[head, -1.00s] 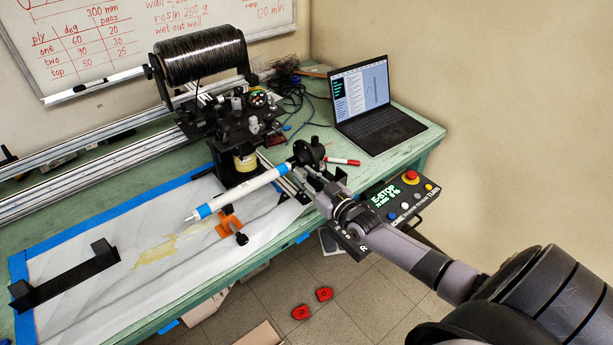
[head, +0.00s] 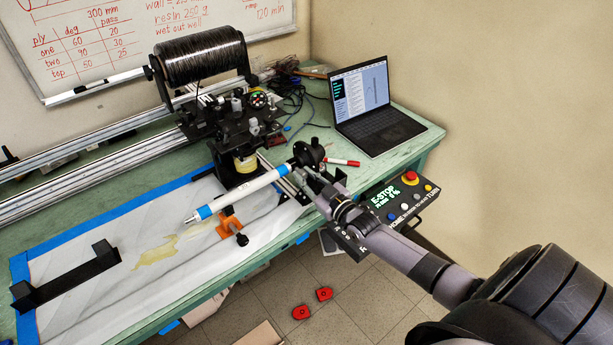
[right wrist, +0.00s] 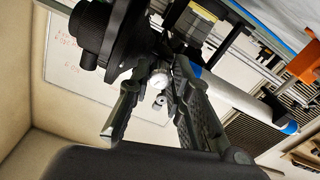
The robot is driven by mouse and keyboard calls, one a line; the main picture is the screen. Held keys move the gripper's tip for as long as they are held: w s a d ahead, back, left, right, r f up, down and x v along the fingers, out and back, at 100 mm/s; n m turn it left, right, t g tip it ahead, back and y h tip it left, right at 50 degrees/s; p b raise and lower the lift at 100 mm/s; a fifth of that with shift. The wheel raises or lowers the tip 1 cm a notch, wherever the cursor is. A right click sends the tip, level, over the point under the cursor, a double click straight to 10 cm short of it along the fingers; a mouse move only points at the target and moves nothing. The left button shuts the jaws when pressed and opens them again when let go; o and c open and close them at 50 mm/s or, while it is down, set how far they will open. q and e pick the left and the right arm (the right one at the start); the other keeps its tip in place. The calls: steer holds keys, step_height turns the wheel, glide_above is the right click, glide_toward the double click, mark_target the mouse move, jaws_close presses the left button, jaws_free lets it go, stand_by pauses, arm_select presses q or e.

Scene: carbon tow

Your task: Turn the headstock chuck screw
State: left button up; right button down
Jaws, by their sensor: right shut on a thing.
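The black headstock chuck (head: 308,152) stands at the right end of the white tube (head: 240,192), which has blue bands near both ends. My right gripper (head: 305,173) reaches in from the lower right to the chuck's near side. In the right wrist view, the chuck (right wrist: 125,40) is at the upper left and the tube (right wrist: 240,97) runs behind the right finger. My right gripper (right wrist: 157,72) is shut on the chuck screw; its fingers largely hide the screw, so its turn angle cannot be told. My left gripper is not in view.
A control box (head: 395,206) with a red stop button sits at the table's front edge, close to my right wrist. A laptop (head: 372,105) and a red marker (head: 343,162) lie beyond. An orange clamp (head: 229,220) stands near the tube. The black fibre spool (head: 200,58) is behind.

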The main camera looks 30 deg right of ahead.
steer(key=n, duration=0.3)
steer(key=shift+n, duration=2.2)
steer(key=shift+f, duration=0.1)
steer(key=c, duration=1.7)
jaws_free()
steer(key=s, duration=1.2)
steer(key=shift+d, duration=0.35)
